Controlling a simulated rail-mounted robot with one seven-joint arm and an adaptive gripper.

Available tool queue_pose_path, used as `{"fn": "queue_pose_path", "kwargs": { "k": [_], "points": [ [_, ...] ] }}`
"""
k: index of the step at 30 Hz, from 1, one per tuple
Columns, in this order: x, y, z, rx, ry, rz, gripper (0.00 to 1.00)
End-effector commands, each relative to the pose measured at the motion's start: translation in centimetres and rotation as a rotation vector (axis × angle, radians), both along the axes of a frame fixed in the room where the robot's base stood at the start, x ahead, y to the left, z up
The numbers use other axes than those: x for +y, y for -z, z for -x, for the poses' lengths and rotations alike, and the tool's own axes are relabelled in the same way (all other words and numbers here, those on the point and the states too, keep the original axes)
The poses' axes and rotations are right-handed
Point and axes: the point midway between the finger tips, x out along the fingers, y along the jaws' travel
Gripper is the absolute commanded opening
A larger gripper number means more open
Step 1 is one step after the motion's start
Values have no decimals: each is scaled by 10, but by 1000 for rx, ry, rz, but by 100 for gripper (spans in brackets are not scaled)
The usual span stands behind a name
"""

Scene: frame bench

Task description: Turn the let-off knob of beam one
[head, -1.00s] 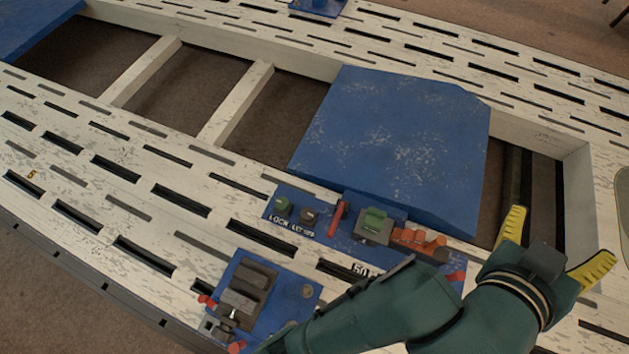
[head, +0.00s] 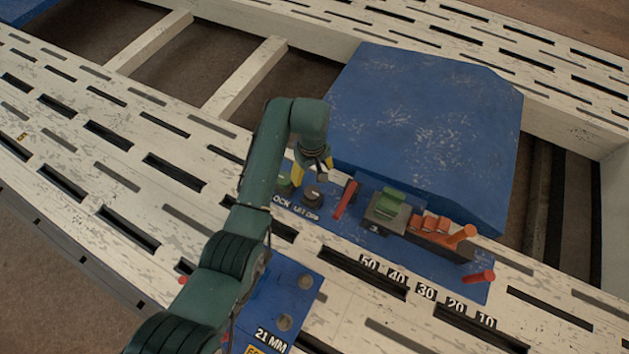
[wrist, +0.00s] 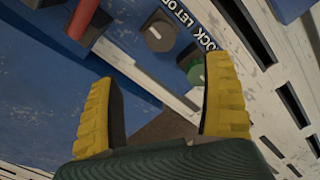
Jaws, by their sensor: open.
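A blue panel carries two knobs with the printed words LOCK and LET OFF. The dark let-off knob (head: 313,197) with a pale pointer line is on the right, and a green knob (head: 284,184) is on the left by LOCK. My gripper (head: 312,168) is open and empty, above and just behind the knobs, touching neither as far as I can tell. In the wrist view, the let-off knob (wrist: 160,32) shows beyond the yellow fingers (wrist: 160,85), and the green knob (wrist: 195,70) is near the right fingertip. I see no mark naming beam one.
A red lever (head: 345,200) stands right of the let-off knob. Beyond it are a grey block with a green switch (head: 391,202) and orange-red levers (head: 440,230). A large blue housing (head: 425,125) rises behind the panel. Slotted white frame surfaces (head: 120,130) surround it.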

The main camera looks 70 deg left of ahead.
Motion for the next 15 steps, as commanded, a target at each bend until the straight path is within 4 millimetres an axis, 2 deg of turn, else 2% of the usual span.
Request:
{"fn": "queue_pose_path", "kwargs": {
  "k": [1, 3, 12, 15],
  "points": [
    [-1, 19, 1, 2, 1, 4, 82],
    [-1, 37, 0, 3, 1, 3, 82],
    [-1, 109, 0, 1, 2, 1, 82],
    [-1, 127, 0, 1, 2, 1, 82]
  ]
}}
